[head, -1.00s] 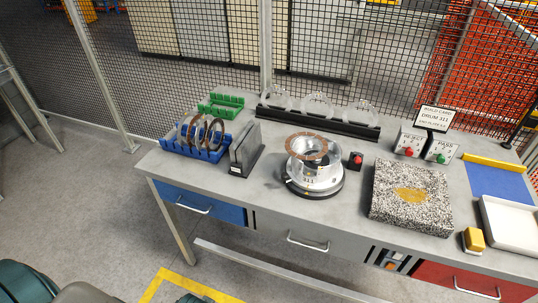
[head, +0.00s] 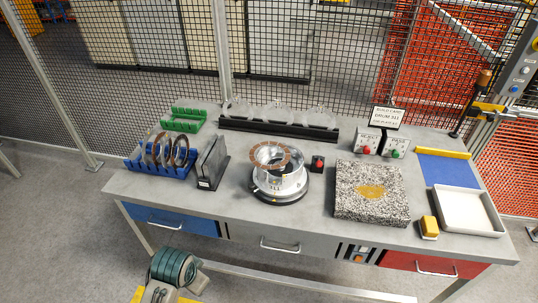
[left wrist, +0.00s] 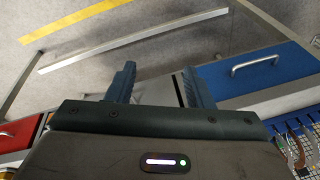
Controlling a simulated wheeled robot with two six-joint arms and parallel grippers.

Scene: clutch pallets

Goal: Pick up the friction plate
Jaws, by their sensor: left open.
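Brown friction plates (head: 165,151) stand on edge in a blue rack (head: 181,172) at the left of the bench. In the left wrist view, plates (left wrist: 292,150) show at the lower right corner. Another brown toothed ring (head: 271,154) lies on top of the silver drum (head: 281,184) at mid-bench. My left gripper (head: 158,295) is low in front of the bench, at the bottom of the head view. Its two fingers (left wrist: 160,84) are apart and empty in the left wrist view, away from the plates. My right gripper is out of view.
A dark grey slotted holder (head: 209,164) stands right of the rack, with a green rack (head: 184,119) behind. Clear plates stand in a black rack (head: 280,128). A speckled stone block (head: 350,192) and white tray (head: 466,209) are right. The bench front has drawers (head: 172,222).

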